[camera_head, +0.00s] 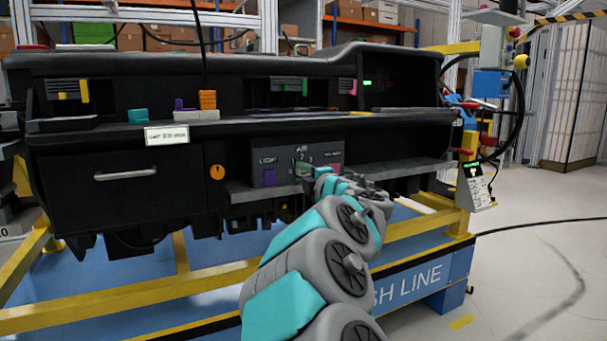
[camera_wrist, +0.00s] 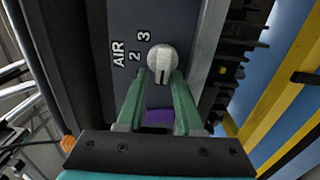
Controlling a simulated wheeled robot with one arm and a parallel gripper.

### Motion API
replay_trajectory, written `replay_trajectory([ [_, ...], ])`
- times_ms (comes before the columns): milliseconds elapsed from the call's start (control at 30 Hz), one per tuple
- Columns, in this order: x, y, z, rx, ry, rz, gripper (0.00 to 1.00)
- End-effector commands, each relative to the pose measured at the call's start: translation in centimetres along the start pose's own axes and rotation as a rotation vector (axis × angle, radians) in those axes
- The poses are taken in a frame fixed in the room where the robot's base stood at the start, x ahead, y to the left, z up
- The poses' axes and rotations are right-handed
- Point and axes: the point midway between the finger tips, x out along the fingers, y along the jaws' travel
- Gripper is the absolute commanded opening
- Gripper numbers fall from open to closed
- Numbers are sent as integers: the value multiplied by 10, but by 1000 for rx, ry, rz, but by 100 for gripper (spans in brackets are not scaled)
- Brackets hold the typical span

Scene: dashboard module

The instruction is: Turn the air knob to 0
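The air knob (camera_wrist: 162,58) is a round grey dial on a dark panel (camera_wrist: 180,20), beside the printed word AIR and the numbers 2 and 3. A dark mark on it points down in the wrist view, toward a purple block. My gripper (camera_wrist: 161,80) has two green fingers, apart, with tips at the knob's lower edge, one to each side. A gap shows between them, and I cannot tell whether either touches the knob. In the head view the panel (camera_head: 263,157) is in the dashboard, and my arm and gripper (camera_head: 311,173) cover the knob.
The purple block (camera_head: 270,177) sits under the LIGHT label. It also shows between my fingers in the wrist view (camera_wrist: 160,115). An orange knob (camera_head: 217,172) and a drawer handle (camera_head: 125,173) are to the left. A grey ledge (camera_head: 400,169) juts out at the right.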

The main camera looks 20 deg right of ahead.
Motion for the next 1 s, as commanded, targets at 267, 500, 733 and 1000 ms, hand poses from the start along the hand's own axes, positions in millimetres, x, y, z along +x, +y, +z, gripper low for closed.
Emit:
replay_trajectory([
  [267,1,-4,-2,-1,4,-6,50],
  [500,1,-2,-1,-1,3,-4,50],
  [733,-5,0,-1,-2,3,-2,50],
  [1000,-36,-1,0,-1,-1,-3,50],
])
